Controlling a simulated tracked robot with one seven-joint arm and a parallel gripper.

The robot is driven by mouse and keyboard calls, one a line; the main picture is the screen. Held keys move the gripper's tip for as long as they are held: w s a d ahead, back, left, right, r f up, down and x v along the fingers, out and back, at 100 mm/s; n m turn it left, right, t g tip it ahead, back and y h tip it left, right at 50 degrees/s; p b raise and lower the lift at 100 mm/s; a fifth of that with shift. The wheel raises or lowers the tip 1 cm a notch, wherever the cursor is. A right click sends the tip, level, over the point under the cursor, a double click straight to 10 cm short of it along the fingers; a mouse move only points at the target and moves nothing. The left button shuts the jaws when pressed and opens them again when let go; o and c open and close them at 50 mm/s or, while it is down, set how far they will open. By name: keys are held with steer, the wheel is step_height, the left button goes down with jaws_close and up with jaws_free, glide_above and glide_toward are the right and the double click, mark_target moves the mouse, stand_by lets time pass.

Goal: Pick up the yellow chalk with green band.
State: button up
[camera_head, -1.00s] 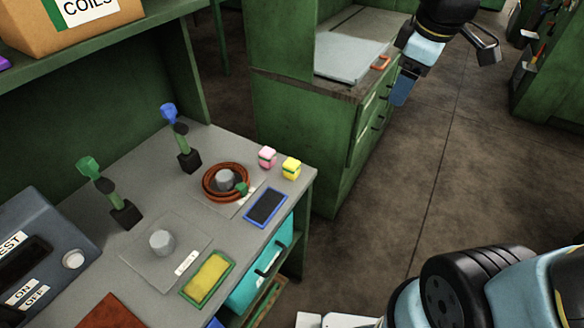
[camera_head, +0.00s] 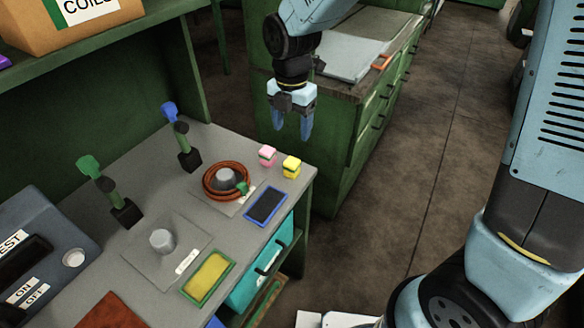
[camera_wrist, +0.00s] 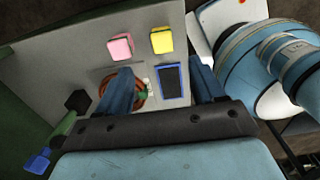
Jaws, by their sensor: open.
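The yellow chalk with green band (camera_head: 291,167) is a small block standing near the right corner of the grey workbench (camera_head: 150,205). A pink block with a dark band (camera_head: 267,156) stands just left of it. My gripper (camera_head: 291,130) is open and empty, above and beyond the bench corner, fingers pointing down. In the wrist view the yellow chalk (camera_wrist: 161,40) lies ahead of my open fingers (camera_wrist: 165,88), apart from them, with the pink block (camera_wrist: 120,47) to its left.
A reddish-brown coil (camera_head: 226,182) around a grey peg and a blue-framed dark pad (camera_head: 266,207) sit close by. Two upright stands, one blue-topped (camera_head: 169,112) and one green-topped (camera_head: 90,167), stand farther left. A green cabinet (camera_head: 300,145) is behind.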

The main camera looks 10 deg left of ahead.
mark_target(292, 162)
step_height(292, 162, down, 8)
steer(key=shift+r, duration=0.2)
steer(key=shift+s+f, duration=0.15)
steer(key=shift+f, duration=1.3)
steer(key=shift+s+f, duration=0.15)
steer(key=shift+f, duration=1.25)
steer(key=shift+c, duration=0.2)
steer(key=c, duration=1.1)
steer(key=shift+r, duration=0.1)
